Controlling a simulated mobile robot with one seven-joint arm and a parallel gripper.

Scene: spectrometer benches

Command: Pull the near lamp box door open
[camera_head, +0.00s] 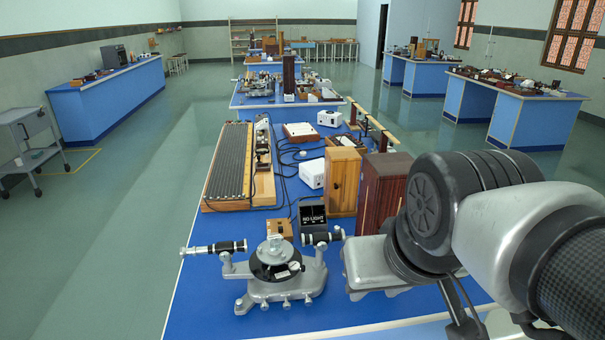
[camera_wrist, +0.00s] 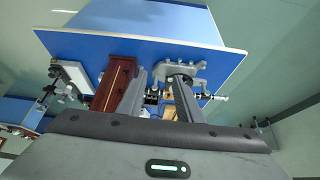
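A tall dark red-brown wooden box (camera_head: 383,188) stands upright on the blue bench (camera_head: 205,300), partly hidden behind my arm. It is the nearer of two tall boxes, and I take it as the near lamp box. Its visible front looks closed; I cannot make out a handle. In the wrist view the red-brown box (camera_wrist: 116,84) is left of my fingers. My gripper (camera_wrist: 160,74) is open, with a gap between its two grey fingers and nothing held. I cannot tell its exact distance from the box. In the head view my arm covers the right front.
A lighter wooden box (camera_head: 342,180) stands left of the dark one. A spectrometer (camera_head: 277,270) is at the bench front, with a black "NO LIGHT" panel (camera_head: 312,214) behind it. A long grating-like rack (camera_head: 228,165) lies left. Cables and white units lie behind.

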